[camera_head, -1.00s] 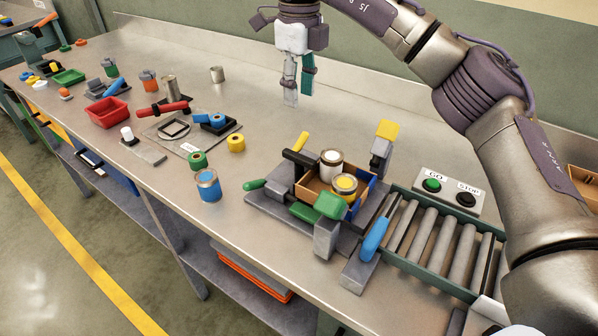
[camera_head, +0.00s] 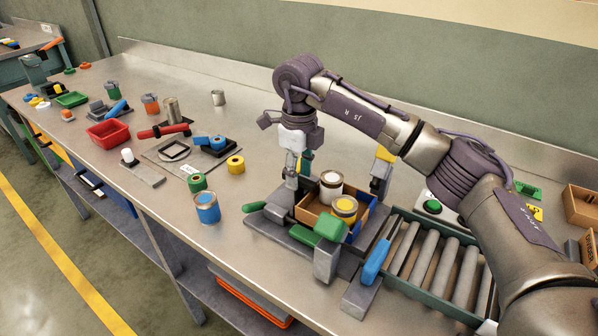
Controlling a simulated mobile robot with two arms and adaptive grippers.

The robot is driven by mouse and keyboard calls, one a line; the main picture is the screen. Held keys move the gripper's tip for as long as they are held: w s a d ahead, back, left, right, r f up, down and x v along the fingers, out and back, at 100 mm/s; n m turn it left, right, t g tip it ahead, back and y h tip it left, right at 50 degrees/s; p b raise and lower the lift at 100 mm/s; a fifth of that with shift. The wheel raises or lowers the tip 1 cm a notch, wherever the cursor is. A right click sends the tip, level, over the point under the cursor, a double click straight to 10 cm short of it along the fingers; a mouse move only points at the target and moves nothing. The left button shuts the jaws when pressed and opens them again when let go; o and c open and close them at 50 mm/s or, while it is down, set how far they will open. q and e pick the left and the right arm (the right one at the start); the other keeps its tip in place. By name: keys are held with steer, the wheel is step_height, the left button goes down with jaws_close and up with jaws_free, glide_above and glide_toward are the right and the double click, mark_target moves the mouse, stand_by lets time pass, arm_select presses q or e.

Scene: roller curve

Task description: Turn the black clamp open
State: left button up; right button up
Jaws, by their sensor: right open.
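A fixture with several clamps stands on the metal bench around an open cardboard box (camera_head: 309,212). The black clamp (camera_head: 306,184) is at the fixture's back left corner, mostly hidden behind my right gripper. My right gripper (camera_head: 298,178) points down over that corner, with its fingers open around or just in front of the clamp. I cannot tell whether they touch it. My left gripper is not in view.
A green-handled clamp (camera_head: 331,229) and a blue handle (camera_head: 375,262) stand at the front. A roller conveyor (camera_head: 430,262) lies right.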

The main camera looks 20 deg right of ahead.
steer(key=shift+f, duration=0.25)
jaws_close()
